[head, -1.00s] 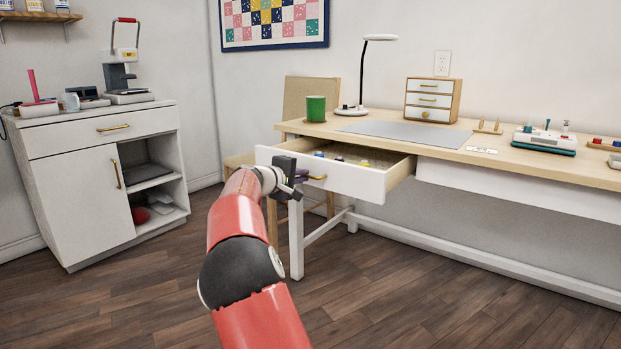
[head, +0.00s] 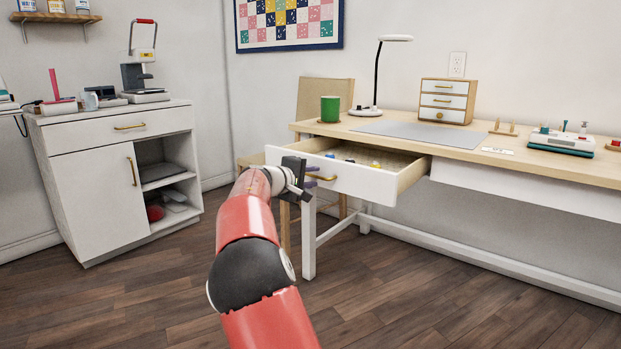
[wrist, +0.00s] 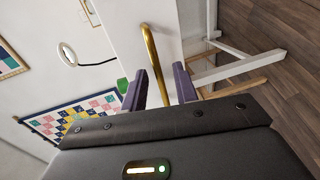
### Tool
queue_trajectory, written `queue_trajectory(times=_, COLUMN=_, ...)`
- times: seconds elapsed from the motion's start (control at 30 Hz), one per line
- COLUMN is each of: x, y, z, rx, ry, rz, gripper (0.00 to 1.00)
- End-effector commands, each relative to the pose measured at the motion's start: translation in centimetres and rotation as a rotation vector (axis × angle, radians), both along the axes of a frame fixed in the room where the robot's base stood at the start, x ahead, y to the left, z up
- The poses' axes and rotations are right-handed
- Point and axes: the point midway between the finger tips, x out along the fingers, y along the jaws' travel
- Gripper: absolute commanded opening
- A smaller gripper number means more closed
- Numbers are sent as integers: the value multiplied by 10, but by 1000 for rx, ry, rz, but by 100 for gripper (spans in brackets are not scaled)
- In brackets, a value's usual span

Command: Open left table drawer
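The left table drawer (head: 365,184) is pulled well out from under the table in the head view. Its white front (wrist: 120,22) also shows in the wrist view. Its brass bar handle (head: 323,178) shows in the wrist view (wrist: 152,55) too. My gripper (head: 311,177) is at the drawer front by the left part of the handle. In the wrist view, its two purple fingers (wrist: 162,82) are spread apart, with the near end of the handle seen between them. A gap shows on both sides of the bar, so the fingers do not clamp it.
The wooden table (head: 470,150) carries a green mug (head: 330,108), a lamp (head: 377,75), a grey mat and a small drawer box (head: 447,100). Small items lie in the open drawer. A chair (head: 325,92) stands behind it. A white cabinet (head: 95,190) is at left. Floor in front is clear.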

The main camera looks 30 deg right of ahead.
Motion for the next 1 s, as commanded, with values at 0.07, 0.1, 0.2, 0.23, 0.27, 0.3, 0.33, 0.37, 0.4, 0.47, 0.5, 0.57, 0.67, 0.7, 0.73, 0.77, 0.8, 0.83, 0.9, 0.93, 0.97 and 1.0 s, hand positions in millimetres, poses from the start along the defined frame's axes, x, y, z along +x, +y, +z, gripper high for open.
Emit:
queue_trajectory(times=0.07, x=0, y=0, z=0, rx=0, ry=0, rz=1, gripper=29)
queue_trajectory(times=0.1, x=0, y=1, z=1, rx=0, ry=-1, rz=1, gripper=29)
queue_trajectory(times=0.2, x=-2, y=6, z=2, rx=0, ry=-2, rz=2, gripper=29)
queue_trajectory(times=0.23, x=-3, y=9, z=3, rx=0, ry=-2, rz=2, gripper=29)
queue_trajectory(times=0.27, x=-4, y=13, z=4, rx=0, ry=-2, rz=4, gripper=29)
queue_trajectory(times=0.3, x=-7, y=19, z=5, rx=0, ry=-1, rz=4, gripper=29)
queue_trajectory(times=0.33, x=-9, y=24, z=6, rx=0, ry=0, rz=5, gripper=29)
queue_trajectory(times=0.37, x=-11, y=30, z=7, rx=0, ry=-1, rz=6, gripper=29)
queue_trajectory(times=0.4, x=-13, y=36, z=8, rx=2, ry=-1, rz=4, gripper=29)
queue_trajectory(times=0.47, x=-17, y=45, z=10, rx=2, ry=-1, rz=5, gripper=29)
queue_trajectory(times=0.5, x=-20, y=51, z=12, rx=0, ry=-1, rz=4, gripper=29)
queue_trajectory(times=0.57, x=-23, y=58, z=14, rx=0, ry=-1, rz=3, gripper=29)
queue_trajectory(times=0.67, x=-27, y=66, z=15, rx=0, ry=0, rz=1, gripper=29)
queue_trajectory(times=0.7, x=-28, y=68, z=16, rx=0, ry=0, rz=0, gripper=29)
queue_trajectory(times=0.73, x=-29, y=70, z=16, rx=0, ry=-1, rz=0, gripper=29)
queue_trajectory(times=0.77, x=-29, y=70, z=16, rx=0, ry=-1, rz=0, gripper=29)
queue_trajectory(times=0.8, x=-29, y=71, z=16, rx=0, ry=-1, rz=0, gripper=29)
queue_trajectory(times=0.83, x=-29, y=71, z=16, rx=0, ry=-1, rz=0, gripper=29)
queue_trajectory(times=0.9, x=-29, y=71, z=16, rx=0, ry=-1, rz=0, gripper=29)
queue_trajectory(times=0.93, x=-29, y=71, z=16, rx=0, ry=-1, rz=0, gripper=29)
queue_trajectory(times=0.97, x=-29, y=71, z=16, rx=0, ry=0, rz=0, gripper=29)
queue_trajectory(times=1.0, x=-29, y=71, z=16, rx=0, ry=0, rz=0, gripper=29)
